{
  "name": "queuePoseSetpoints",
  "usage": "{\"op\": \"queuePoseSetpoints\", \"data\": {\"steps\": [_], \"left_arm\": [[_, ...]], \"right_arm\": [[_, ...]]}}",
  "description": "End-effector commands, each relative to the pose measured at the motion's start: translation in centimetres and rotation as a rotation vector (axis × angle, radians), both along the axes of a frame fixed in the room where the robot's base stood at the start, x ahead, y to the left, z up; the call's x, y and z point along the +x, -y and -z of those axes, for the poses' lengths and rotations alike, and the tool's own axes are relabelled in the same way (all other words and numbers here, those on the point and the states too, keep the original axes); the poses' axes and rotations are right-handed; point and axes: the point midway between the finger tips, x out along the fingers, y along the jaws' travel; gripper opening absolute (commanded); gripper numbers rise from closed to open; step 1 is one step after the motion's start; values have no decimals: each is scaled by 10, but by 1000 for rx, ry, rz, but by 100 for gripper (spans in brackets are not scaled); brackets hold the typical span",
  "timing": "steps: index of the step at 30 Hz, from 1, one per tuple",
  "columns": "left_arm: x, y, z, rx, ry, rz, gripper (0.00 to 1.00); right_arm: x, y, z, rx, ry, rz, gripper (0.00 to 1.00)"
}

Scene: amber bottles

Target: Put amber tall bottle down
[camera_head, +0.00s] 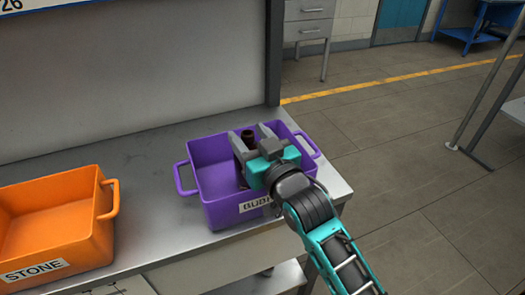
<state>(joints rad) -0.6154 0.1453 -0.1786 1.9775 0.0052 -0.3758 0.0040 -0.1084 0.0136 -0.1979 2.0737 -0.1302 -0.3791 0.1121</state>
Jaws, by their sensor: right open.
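The amber tall bottle (247,134) shows as a dark brown neck and top inside the purple crate (211,150). It appears upright. Most of its body is hidden behind my right gripper and the crate wall. My right gripper (253,137) is over the crate's right half, with its fingers reaching in on either side of the bottle. The fingers are open. I cannot tell whether either finger touches the bottle. My left gripper is not in view.
An orange crate (103,238) labelled STONE stands at the left on the grey metal table (146,161). A grey panel (120,70) rises along the table's back. Bare table lies between the crates. The floor at the right is open, with a metal rack beyond.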

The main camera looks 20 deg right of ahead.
Motion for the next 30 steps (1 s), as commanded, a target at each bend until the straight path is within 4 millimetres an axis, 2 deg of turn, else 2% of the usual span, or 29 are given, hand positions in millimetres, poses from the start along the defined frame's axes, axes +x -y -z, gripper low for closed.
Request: {"op": "queuePoseSetpoints", "data": {"steps": [5, 12, 18, 24, 30], "left_arm": [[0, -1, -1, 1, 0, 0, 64], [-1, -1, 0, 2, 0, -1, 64], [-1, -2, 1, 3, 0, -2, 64], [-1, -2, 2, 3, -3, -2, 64], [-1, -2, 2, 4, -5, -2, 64]], "right_arm": [[-25, 4, 2, -1, -4, 0, 54], [-71, 11, 4, 0, -6, 0, 54], [-100, 15, 4, -1, -5, 0, 54], [-114, 17, 3, -1, -3, 0, 54], [-117, 18, 3, -1, -1, 0, 54]]}}
